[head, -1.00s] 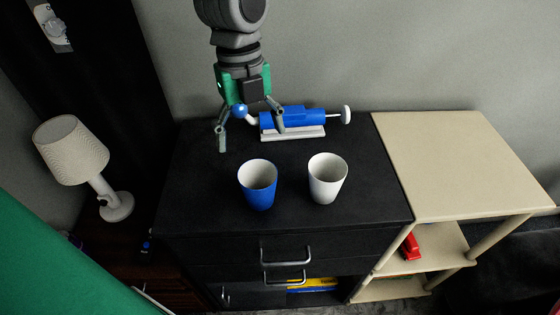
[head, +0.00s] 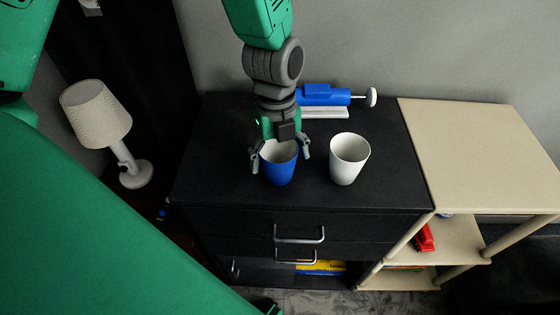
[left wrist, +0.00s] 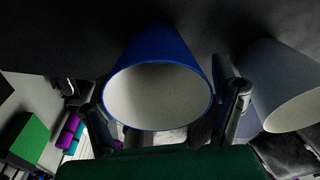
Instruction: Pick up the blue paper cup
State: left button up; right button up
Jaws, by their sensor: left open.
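The blue paper cup (head: 279,169) stands upright on the black cabinet top, its white inside showing. My left gripper (head: 280,163) is over it, with one finger on each side of the cup and the jaws open. In the left wrist view the blue cup (left wrist: 160,52) fills the middle, its rim facing the camera, between the two spread fingers of the gripper (left wrist: 165,115). I cannot tell whether a finger touches the cup. My right gripper is not in view.
A white cup (head: 349,160) stands close to the right of the blue one. A blue and white device (head: 326,97) lies behind on the black cabinet (head: 385,188). A beige shelf unit (head: 480,160) adjoins at right. A white lamp (head: 98,112) stands at left.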

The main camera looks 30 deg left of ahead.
pick_arm(q)
jog(key=shift+f, duration=0.5)
jog(key=c, duration=0.9)
jog(key=shift+r, duration=0.1)
